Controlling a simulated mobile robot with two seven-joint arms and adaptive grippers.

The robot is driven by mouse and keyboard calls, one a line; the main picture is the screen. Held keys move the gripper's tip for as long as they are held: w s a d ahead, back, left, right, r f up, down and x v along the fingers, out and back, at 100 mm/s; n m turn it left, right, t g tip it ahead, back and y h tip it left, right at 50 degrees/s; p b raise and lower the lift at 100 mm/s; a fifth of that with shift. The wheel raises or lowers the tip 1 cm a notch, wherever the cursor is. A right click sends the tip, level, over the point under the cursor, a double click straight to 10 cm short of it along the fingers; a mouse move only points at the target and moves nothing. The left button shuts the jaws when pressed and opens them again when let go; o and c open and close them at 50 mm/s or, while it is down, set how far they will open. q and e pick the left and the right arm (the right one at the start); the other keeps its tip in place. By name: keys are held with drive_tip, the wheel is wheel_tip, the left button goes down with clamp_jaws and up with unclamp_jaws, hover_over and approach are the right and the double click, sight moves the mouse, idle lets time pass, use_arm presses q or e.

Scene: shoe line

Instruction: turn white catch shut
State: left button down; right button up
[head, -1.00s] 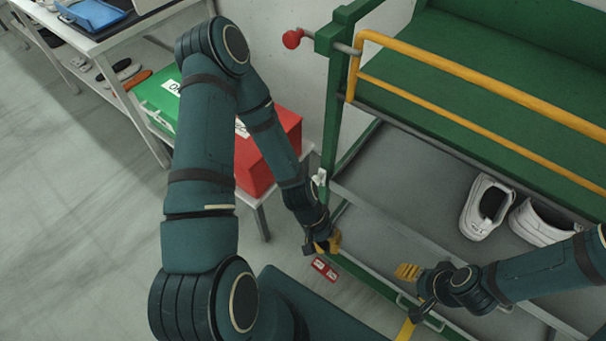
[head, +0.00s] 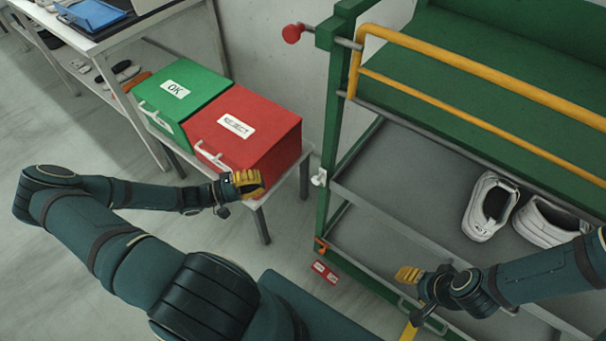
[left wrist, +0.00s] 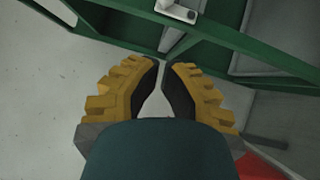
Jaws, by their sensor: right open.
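The white catch (head: 320,177) is a small white piece on the green front post of the rack, at the level of a grey shelf rail. It also shows at the top edge of the left wrist view (left wrist: 176,11), partly cut off; I cannot tell whether it is turned shut. My left gripper (head: 258,184) is in front of the red bin, left of the catch and apart from it. In the left wrist view its yellow fingers (left wrist: 161,64) nearly meet at the tips, with nothing between them. My right gripper (head: 409,302) is open and empty by the lower rack front.
A red REJECT bin (head: 262,151) and a green OK bin (head: 196,84) stand on a low table left of the rack. An orange piece (head: 321,245) is lower on the same post. White shoes (head: 490,207) lie on the grey shelf. A red knob (head: 293,33) sticks out above.

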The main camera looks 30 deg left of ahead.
sight(319, 181)
use_arm(q)
drive_tip(key=shift+s+a+r, duration=0.1)
drive_tip(key=shift+a, duration=0.25)
drive_tip(key=s+d+b+x, duration=0.1)
drive_tip(key=d+x, duration=0.1)
drive_tip(key=x, duration=1.1)
drive_tip(key=shift+s+b, duration=0.4)
use_arm(e)
drive_tip(key=shift+w+f, duration=0.2)
drive_tip(key=shift+f, duration=0.7)
use_arm(q)
drive_tip(key=shift+a+r, duration=0.1)
drive_tip(key=shift+r, duration=0.05)
drive_tip(key=shift+r+m+y+p, duration=0.1)
drive_tip(key=shift+m+y+p, duration=0.2)
drive_tip(key=shift+p, duration=0.25)
use_arm(e)
drive_tip(key=shift+s+d+r, duration=0.1)
drive_tip(key=shift+d+r, duration=0.5)
drive_tip(key=shift+d, duration=0.2)
